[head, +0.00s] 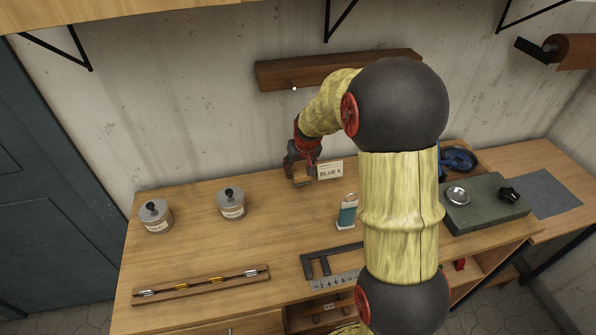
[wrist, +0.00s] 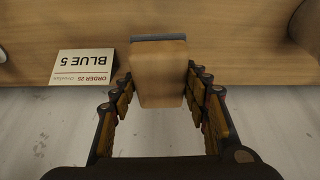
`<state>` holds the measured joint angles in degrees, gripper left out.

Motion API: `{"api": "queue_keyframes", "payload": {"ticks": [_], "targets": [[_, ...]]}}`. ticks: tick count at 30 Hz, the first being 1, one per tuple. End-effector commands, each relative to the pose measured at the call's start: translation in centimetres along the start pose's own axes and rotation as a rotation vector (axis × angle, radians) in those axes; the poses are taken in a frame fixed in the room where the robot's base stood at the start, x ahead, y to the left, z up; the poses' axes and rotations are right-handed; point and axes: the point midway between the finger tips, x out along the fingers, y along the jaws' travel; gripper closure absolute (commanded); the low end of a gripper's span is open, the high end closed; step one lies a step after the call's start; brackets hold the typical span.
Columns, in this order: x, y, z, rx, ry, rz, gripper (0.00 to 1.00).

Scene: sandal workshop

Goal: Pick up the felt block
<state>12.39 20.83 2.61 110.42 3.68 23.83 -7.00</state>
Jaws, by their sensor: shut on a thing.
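The felt block (wrist: 158,85) is a pale wooden block with a grey felt layer (wrist: 158,38) along one end, seen in the wrist view. My gripper (wrist: 160,78) is shut on it, with a finger along each side. In the head view, my gripper (head: 300,162) is at the back of the workbench, and a small part of the block (head: 302,179) shows below it. My fingers hide part of the block there. I cannot tell whether it touches the bench top.
A card reading "BLUE 5" (head: 330,170) stands close beside the block. Two lidded jars (head: 232,204) (head: 156,216) stand left on the bench (head: 190,250). A teal-labelled item (head: 347,214) and a dark square frame (head: 318,262) lie forward. A wooden wall rail (head: 285,74) is above.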

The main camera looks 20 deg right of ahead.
Motion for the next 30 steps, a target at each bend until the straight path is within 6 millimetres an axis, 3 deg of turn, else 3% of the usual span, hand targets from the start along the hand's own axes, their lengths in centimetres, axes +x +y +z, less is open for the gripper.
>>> {"api": "queue_keyframes", "payload": {"ticks": [1, 5, 12, 21, 30], "targets": [[-1.9, -0.1, 0.3, 0.0, 0.004, 0.0, 0.81], [-5.6, -0.3, 1.4, -0.001, 0.006, 0.0, 0.81], [-9.2, -0.8, 5.2, -0.001, 0.003, 0.0, 0.81], [-11.8, -1.1, 7.8, -0.001, 0.003, 0.0, 0.81], [-12.2, -1.2, 8.3, 0.0, 0.001, 0.0, 0.81]]}}
